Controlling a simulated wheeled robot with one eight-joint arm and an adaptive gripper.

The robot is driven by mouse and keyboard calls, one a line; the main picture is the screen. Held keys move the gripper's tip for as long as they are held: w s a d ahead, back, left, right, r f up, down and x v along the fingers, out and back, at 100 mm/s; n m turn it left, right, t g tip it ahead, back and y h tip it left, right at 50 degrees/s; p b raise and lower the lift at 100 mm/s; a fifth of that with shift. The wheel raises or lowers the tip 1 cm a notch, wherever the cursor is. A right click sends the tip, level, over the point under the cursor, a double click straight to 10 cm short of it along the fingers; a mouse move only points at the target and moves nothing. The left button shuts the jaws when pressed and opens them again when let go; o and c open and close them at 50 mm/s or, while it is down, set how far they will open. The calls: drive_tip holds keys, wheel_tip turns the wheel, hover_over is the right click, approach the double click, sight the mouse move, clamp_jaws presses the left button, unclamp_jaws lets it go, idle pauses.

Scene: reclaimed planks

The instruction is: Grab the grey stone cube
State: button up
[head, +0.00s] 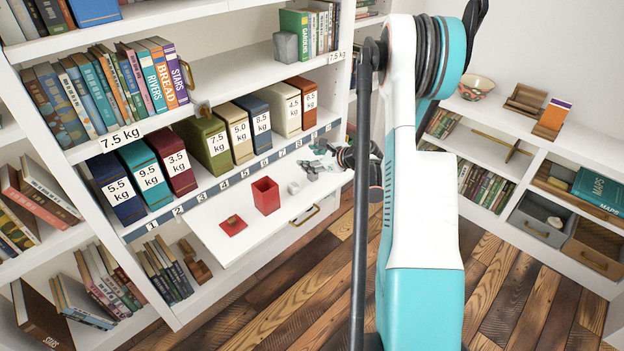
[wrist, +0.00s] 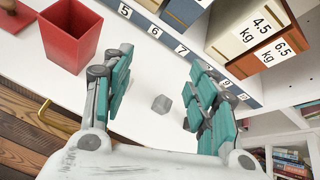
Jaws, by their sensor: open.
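The small grey stone cube (wrist: 161,104) lies on the white pull-out board (wrist: 150,128) in the wrist view, seen between my fingers, nearer the right one. In the head view a small pale block (head: 294,187), apparently this cube, sits right of the red box. My gripper (wrist: 160,66) is open and empty, its teal-padded fingers on either side of the cube in the picture. I cannot tell how far above the board they are. In the head view my gripper (head: 318,165) is over the right part of the board, partly hidden by my arm.
An open red box (head: 266,196) and a red lid with a knob (head: 232,225) are on the board. Numbered weight-labelled binders (head: 210,142) stand behind it. A larger grey block (head: 285,47) stands by books above. A brass handle (wrist: 57,118) is at the board's front.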

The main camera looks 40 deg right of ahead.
drive_tip(key=s+d+f+m+t+h+b, duration=0.1)
drive_tip(key=s+d+f+m, duration=0.45)
drive_tip(key=d+f, duration=0.4)
drive_tip(key=p, duration=0.3)
approach(314, 174)
drive_tip(key=w, duration=0.1)
drive_tip(key=w+d+f, duration=0.1)
drive_tip(key=shift+w+f, duration=0.15)
drive_tip(key=shift+w, duration=0.15)
drive_tip(key=shift+a+b+x, duration=0.2)
drive_tip(key=shift+b+x, duration=0.65)
drive_tip(key=shift+x, duration=0.55)
drive_tip(key=shift+a+b+x, duration=0.2)
drive_tip(key=shift+b+x, duration=0.6)
drive_tip(key=shift+x, duration=0.6)
drive_tip(key=shift+w+f, duration=0.1)
drive_tip(key=shift+w, duration=0.25)
drive_tip(key=c, duration=1.2)
